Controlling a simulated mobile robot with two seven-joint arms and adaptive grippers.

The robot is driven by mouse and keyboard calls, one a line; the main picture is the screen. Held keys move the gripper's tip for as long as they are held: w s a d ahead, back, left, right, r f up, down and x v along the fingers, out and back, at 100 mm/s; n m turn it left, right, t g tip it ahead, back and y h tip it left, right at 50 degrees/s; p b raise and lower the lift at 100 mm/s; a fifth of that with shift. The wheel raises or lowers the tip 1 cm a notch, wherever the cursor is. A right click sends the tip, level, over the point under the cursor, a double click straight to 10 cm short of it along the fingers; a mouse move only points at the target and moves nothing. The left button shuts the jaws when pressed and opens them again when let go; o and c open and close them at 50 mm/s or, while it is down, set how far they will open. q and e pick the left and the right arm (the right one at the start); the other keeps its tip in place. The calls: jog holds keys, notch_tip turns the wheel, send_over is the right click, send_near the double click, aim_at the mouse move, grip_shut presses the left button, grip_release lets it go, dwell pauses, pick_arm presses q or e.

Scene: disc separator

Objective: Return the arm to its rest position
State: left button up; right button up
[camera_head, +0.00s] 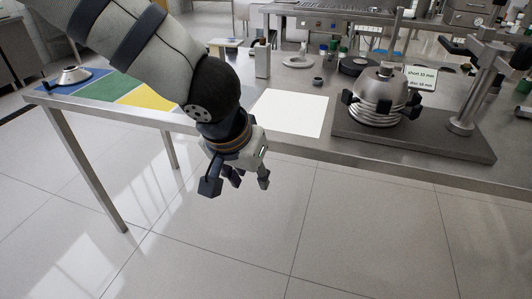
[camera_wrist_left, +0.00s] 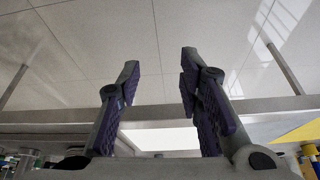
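My left arm (camera_head: 150,45) reaches in from the upper left of the head view. My left gripper (camera_head: 236,184) hangs in front of the table's front edge, above the floor, with its fingers pointing down. In the left wrist view the left gripper (camera_wrist_left: 160,68) has its fingers spread apart, with nothing between them. Floor tiles and the table edge show behind the fingers. My right gripper is in neither view.
The metal table (camera_head: 300,146) holds a white sheet (camera_head: 290,112), a colored mat (camera_head: 107,86) with a metal cone (camera_head: 70,76), and a disc stack (camera_head: 378,100) on a dark base (camera_head: 420,138). A stand (camera_head: 470,105) rises at right. The front floor (camera_head: 300,230) is clear.

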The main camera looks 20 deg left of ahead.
pick_arm(q)
jog(key=s+d+f+g+h, duration=0.2)
jog(key=s+d+f+g, duration=0.15)
jog(key=s+f, duration=0.55)
jog(key=s+d+f+g+h, duration=0.2)
jog(key=s+f+g, duration=0.2)
jog(key=s+f, duration=0.5)
jog(key=s+a+f+y, duration=0.2)
jog(key=s+a+f, duration=0.2)
jog(key=s, duration=0.3)
jog(key=s+a+f+y, duration=0.2)
jog(key=s+a+f, duration=0.2)
jog(key=s+a, duration=0.2)
jog(key=shift+s+a+f+n, duration=0.15)
jog(key=shift+s+f+n, duration=0.2)
jog(key=shift+s, duration=0.65)
jog(key=shift+r+t, duration=0.1)
jog(key=shift+t, duration=0.15)
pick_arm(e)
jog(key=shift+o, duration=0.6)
